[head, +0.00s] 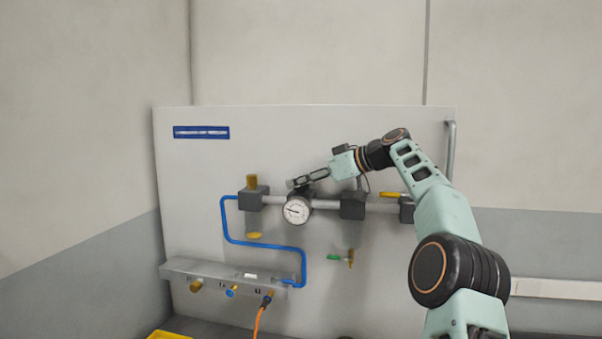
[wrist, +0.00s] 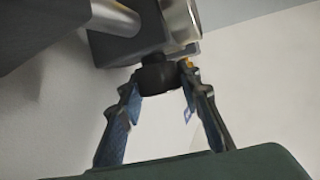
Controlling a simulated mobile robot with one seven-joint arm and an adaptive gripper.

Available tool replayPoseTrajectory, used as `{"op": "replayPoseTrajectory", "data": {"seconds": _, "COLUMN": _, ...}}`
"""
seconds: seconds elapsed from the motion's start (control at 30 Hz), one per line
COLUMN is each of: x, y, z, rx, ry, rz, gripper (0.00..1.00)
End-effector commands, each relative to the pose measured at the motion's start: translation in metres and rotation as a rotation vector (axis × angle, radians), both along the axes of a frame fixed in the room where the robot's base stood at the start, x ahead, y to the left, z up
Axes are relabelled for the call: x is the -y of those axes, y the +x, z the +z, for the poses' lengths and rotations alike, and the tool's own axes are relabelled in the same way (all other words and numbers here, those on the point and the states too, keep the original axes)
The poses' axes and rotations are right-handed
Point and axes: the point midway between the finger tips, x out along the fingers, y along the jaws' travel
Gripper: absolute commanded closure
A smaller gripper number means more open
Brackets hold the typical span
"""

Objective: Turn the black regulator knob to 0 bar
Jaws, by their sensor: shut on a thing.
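The black regulator knob (wrist: 158,77) sits between the fingertips of my gripper (wrist: 161,82) in the wrist view, which is shut on it. In the head view my gripper (head: 303,181) reaches in from the right, just above the pressure gauge, and largely hides the knob. The round white gauge (head: 297,210) faces the camera with its needle pointing roughly left; its numbers are too small to read. The gauge's metal side (wrist: 182,22) also shows in the wrist view, beside the dark regulator body (wrist: 125,45).
A grey pipe (head: 326,204) with dark blocks runs across the white panel (head: 340,125). A yellow-handled valve (head: 391,195) is right of the gripper. A blue hose (head: 262,244) loops below left. A green-handled valve (head: 334,257) is below. The panel above the gripper is clear.

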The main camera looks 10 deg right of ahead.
Motion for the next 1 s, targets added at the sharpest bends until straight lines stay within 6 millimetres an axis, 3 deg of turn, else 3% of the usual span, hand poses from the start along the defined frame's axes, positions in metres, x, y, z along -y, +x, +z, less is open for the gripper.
{"op": "replayPoseTrajectory", "data": {"seconds": 0.63, "x": -0.0002, "y": 0.0, "z": -0.002, "rx": -0.002, "ry": -0.004, "rz": 0.035, "gripper": 0.93}}
{"op": "replayPoseTrajectory", "data": {"seconds": 0.67, "x": -0.0002, "y": 0.0, "z": -0.002, "rx": -0.003, "ry": -0.003, "rz": 0.035, "gripper": 0.66}}
{"op": "replayPoseTrajectory", "data": {"seconds": 0.7, "x": -0.0002, "y": 0.0, "z": -0.002, "rx": -0.002, "ry": -0.003, "rz": 0.034, "gripper": 0.62}}
{"op": "replayPoseTrajectory", "data": {"seconds": 0.8, "x": -0.0002, "y": 0.0, "z": -0.0017, "rx": -0.002, "ry": -0.002, "rz": 0.034, "gripper": 0.51}}
{"op": "replayPoseTrajectory", "data": {"seconds": 1.0, "x": -0.0002, "y": 0.0001, "z": -0.0011, "rx": -0.001, "ry": -0.002, "rz": 0.034, "gripper": 0.5}}
